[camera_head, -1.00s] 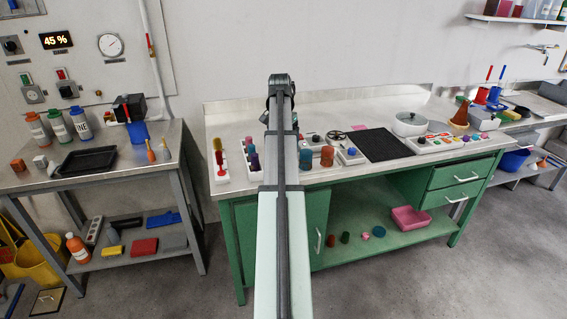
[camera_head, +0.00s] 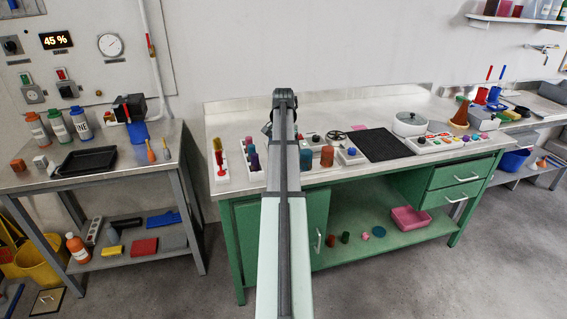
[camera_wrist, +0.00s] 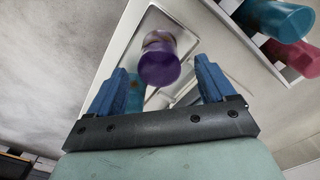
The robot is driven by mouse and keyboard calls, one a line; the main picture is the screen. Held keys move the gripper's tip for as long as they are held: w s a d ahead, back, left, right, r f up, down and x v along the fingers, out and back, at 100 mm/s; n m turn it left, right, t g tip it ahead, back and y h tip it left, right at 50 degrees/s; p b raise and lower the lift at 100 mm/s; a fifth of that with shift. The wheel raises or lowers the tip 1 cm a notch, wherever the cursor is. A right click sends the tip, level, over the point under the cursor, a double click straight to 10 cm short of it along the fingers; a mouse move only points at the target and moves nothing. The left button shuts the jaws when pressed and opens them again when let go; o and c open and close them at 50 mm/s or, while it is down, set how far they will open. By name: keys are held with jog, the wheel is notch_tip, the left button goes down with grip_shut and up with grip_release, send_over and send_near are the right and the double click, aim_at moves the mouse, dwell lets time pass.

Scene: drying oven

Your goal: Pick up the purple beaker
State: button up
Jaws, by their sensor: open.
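The purple beaker (camera_wrist: 159,60) shows in the wrist view, standing on a pale tray or rack (camera_wrist: 148,28) with raised edges. My gripper (camera_wrist: 160,68) has its two blue fingers spread, one to the left and one to the right of the beaker. The beaker appears in the gap, beyond or level with the fingertips; I cannot tell whether either finger touches it. In the head view my arm hides the gripper, and I cannot make out the purple beaker for certain.
A teal beaker (camera_wrist: 277,18) and a magenta beaker (camera_wrist: 292,60) stand to the right in the wrist view. On the green bench (camera_head: 375,122), orange-brown cylinders (camera_head: 327,156) and a black mat (camera_head: 381,145) lie right of my arm. A side table (camera_head: 105,175) stands left.

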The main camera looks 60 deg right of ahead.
jog(key=shift+f, duration=2.55)
jog(key=shift+c, duration=0.2)
jog(key=c, duration=1)
jog(key=shift+r, duration=0.15)
jog(key=r, duration=0.9)
jog(key=shift+w+d+r, duration=0.25)
jog(key=w+d+r, duration=0.1)
jog(key=w+d, duration=0.1)
jog(key=d, duration=0.2)
jog(key=w+d+r, duration=0.1)
jog(key=w+d, duration=0.2)
jog(key=d, duration=0.1)
jog(key=w+d+r, duration=0.2)
jog(key=w+d, duration=0.1)
jog(key=d, duration=0.2)
jog(key=shift+r, duration=0.1)
jog(key=shift+w+d, duration=0.15)
jog(key=shift+d, duration=0.05)
